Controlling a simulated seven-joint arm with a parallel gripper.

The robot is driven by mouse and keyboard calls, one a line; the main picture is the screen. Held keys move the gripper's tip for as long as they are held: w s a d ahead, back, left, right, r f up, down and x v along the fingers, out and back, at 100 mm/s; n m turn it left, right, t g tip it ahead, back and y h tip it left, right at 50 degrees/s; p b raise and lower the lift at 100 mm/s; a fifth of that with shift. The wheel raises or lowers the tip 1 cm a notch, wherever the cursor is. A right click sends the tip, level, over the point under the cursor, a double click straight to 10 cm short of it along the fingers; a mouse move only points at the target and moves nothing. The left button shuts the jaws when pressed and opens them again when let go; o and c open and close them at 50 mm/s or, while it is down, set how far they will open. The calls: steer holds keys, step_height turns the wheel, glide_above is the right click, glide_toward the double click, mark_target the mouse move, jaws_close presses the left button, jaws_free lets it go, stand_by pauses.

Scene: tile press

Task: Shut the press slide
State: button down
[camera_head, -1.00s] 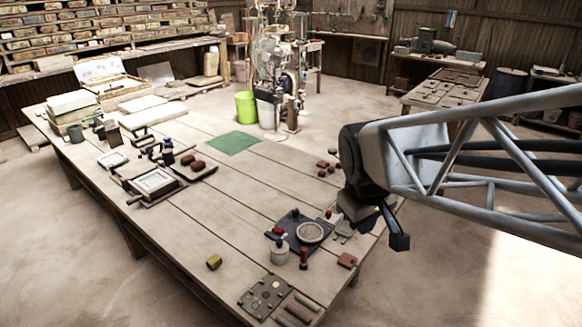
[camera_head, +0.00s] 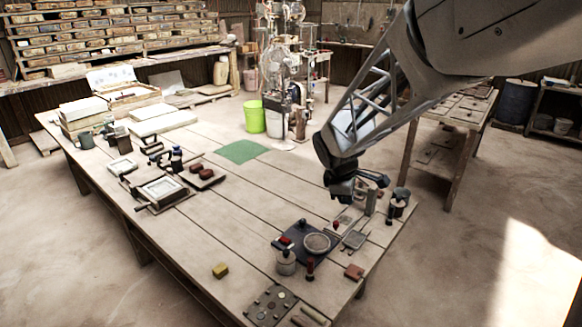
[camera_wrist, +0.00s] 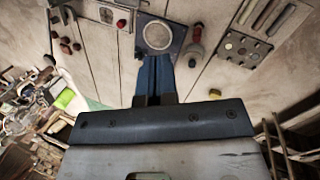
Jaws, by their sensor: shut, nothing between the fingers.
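What looks like the tile press is the dark framed unit with a pale square bed (camera_head: 161,189) on the left half of the table; a short handle sticks out at its near left corner. I cannot tell for certain which part is the slide or how far it stands open. My gripper (camera_head: 345,196) is above the right part of the table, well apart from that unit. In the wrist view my gripper (camera_wrist: 158,58) has its blue fingers together and empty, over the edge of a dark board (camera_wrist: 178,41) with a round pale disc (camera_wrist: 158,35).
A black-topped jar (camera_head: 399,204) stands by the right edge. A yellow block (camera_head: 220,270) lies in front. The table's middle is mostly clear.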

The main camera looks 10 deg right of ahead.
steer(key=w+f+n+h, duration=0.1)
steer(key=w+f+n, duration=0.9)
steer(key=w+f, duration=0.9)
steer(key=shift+w+a+n, duration=0.3)
steer(key=shift+w+n, duration=0.1)
steer(key=shift+w, duration=0.1)
steer(key=shift+x, duration=4.9)
steer(key=shift+w+d, duration=0.1)
glide_toward(345, 217)
steer(key=d+f, duration=0.1)
steer(key=w+d+f, duration=0.1)
steer(key=f, duration=0.1)
steer(key=d+f, duration=0.1)
steer(key=shift+w+d+f, duration=0.15)
steer(key=shift+w+f, duration=0.15)
steer(key=shift+w, duration=0.1)
